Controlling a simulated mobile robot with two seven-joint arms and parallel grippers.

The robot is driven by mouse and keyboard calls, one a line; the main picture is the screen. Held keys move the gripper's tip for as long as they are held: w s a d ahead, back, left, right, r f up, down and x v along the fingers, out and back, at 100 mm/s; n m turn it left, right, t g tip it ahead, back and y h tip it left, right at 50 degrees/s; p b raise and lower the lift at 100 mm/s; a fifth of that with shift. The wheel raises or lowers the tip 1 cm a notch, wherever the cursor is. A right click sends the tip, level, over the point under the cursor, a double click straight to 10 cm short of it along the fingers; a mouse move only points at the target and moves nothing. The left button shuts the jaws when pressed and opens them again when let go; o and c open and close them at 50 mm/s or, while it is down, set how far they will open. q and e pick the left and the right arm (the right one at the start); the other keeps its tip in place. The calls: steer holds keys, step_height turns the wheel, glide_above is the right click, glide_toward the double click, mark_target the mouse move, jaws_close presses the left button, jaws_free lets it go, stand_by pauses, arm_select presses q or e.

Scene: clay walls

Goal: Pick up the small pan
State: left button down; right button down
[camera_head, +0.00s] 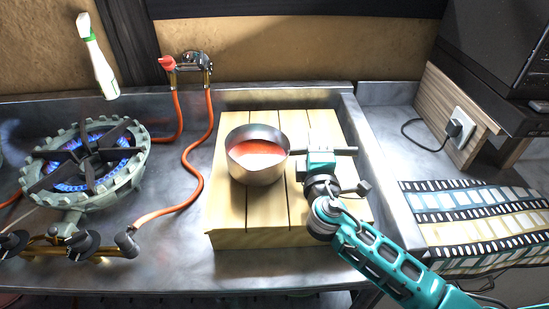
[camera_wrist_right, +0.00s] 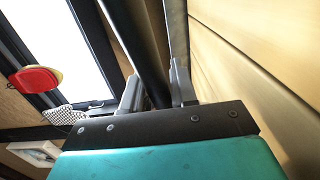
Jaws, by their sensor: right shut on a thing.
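The small pan (camera_head: 258,174) is a round metal pan with red-orange contents, upright on or just above the wooden board (camera_head: 232,205); I cannot tell whether its base touches. Its dark handle points right. My right gripper (camera_head: 319,151) is shut on the handle, to the right of the bowl, and covers part of it. In the right wrist view the two grey fingers of my right gripper (camera_wrist_right: 157,88) stand on either side of the dark handle (camera_wrist_right: 148,45). My left gripper is not in view.
A gas burner (camera_head: 135,168) with blue flames stands on the left. An orange hose (camera_head: 184,192) runs between it and the board. A white bottle (camera_head: 97,58) is at the back left. A socket on a wooden panel (camera_head: 460,130) and a film-strip patterned cloth (camera_head: 480,210) are on the right.

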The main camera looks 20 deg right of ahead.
steer(key=shift+r, duration=0.3)
steer(key=shift+r, duration=0.1)
